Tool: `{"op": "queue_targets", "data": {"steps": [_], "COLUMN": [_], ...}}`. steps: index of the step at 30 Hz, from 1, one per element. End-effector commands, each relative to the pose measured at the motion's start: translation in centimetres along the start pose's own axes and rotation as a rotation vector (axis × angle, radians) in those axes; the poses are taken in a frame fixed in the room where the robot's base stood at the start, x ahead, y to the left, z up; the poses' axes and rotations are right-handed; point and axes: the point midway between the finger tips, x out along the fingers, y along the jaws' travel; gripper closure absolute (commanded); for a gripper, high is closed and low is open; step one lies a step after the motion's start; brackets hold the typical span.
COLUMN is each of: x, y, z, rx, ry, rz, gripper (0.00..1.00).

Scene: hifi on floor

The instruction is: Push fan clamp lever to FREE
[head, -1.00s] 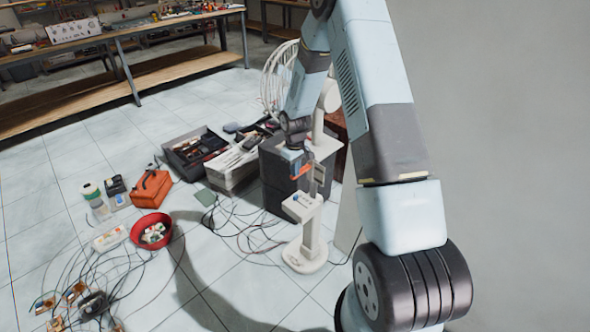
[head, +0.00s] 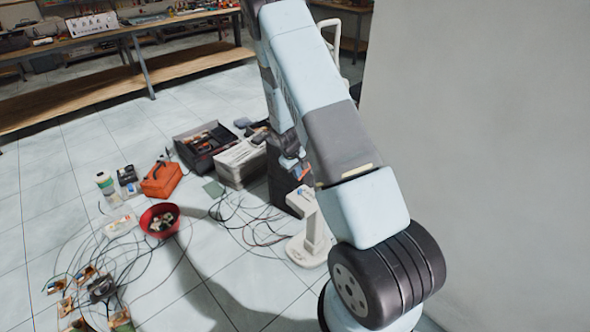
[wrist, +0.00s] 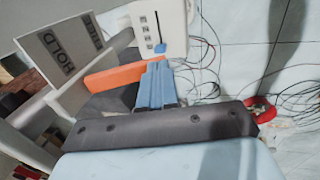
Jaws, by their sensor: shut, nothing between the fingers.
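The fan's white stand (head: 313,240) is on the floor in the head view, with its control box (head: 298,200) above the base. My arm hides the fan's upper part. In the wrist view the orange lever (wrist: 112,77) sticks out from the clamp, its right end beside my gripper's blue fingers (wrist: 155,70). The fingers are shut and empty; I cannot tell whether they touch the lever. A grey label plate (wrist: 66,52) at the left reads HOLD, with a second word, hard to read, beside it. The control box with its blue slider (wrist: 160,30) is beyond the fingers.
Cables cover the floor left of the stand. A red bowl (head: 159,220), an orange toolbox (head: 161,179) and a black crate (head: 205,147) stand there. A workbench (head: 110,70) is at the back, and a grey wall (head: 480,150) is close on the right.

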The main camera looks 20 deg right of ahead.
Motion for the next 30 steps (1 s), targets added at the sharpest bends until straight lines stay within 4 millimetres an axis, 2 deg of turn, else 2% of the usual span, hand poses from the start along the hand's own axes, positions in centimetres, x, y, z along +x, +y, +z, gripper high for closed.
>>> {"op": "queue_targets", "data": {"steps": [4,11,30], "x": [1.1,1.0,-0.6], "y": [-0.1,0.0,0.1], "z": [0.1,0.0,-0.1], "rx": [0.002,0.002,-0.003], "ry": [-0.001,0.000,0.001], "rz": [0.000,0.000,-0.001], "gripper": [1.00,1.00,1.00]}}
